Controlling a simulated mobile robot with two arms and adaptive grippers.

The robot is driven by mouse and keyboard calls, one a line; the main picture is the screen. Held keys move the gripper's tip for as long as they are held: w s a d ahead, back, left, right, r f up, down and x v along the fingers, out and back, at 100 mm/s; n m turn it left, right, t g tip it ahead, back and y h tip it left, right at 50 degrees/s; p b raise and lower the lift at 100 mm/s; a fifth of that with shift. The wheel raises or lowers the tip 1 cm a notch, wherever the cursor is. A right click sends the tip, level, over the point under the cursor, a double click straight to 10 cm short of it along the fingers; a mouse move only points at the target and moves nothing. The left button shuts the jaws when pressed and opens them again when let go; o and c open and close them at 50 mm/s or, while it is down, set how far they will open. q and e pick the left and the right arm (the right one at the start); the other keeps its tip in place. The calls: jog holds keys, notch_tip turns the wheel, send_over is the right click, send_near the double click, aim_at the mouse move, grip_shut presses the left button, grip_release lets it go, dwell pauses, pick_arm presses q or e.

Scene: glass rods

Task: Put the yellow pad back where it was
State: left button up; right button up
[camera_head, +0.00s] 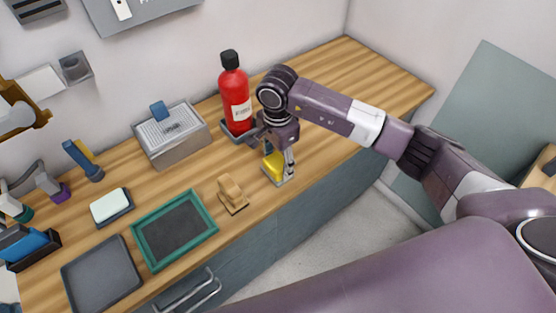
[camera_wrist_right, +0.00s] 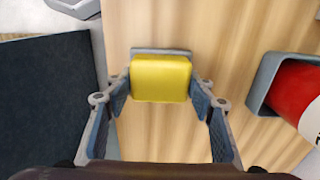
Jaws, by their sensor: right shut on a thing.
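The yellow pad (camera_head: 273,164) is low over the wooden counter, between the fingers of my right gripper (camera_head: 276,162). In the right wrist view the pad (camera_wrist_right: 160,78) is a rounded yellow block, with a finger of the right gripper (camera_wrist_right: 161,84) at each side. The gripper is shut on it. A small grey holder (camera_head: 284,180) shows at the pad's lower edge, and a grey edge of it shows beyond the pad in the wrist view (camera_wrist_right: 150,51). I cannot tell whether the pad rests in this holder. My left gripper is not in view.
A red bottle (camera_head: 235,92) stands in a grey tray behind the right gripper. A wooden block (camera_head: 231,192), a green-framed tray (camera_head: 142,242), a white pad (camera_head: 108,204) and a grey box (camera_head: 171,150) are to the left. The counter's right end (camera_head: 385,85) is clear.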

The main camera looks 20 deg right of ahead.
aim_at(278, 161)
jog(key=shift+f, duration=0.15)
jog(key=o, duration=1.1)
jog(key=shift+r, duration=0.3)
notch_tip(278, 161, up, 12)
jog(key=b, duration=0.2)
jog(key=shift+b, duration=0.35)
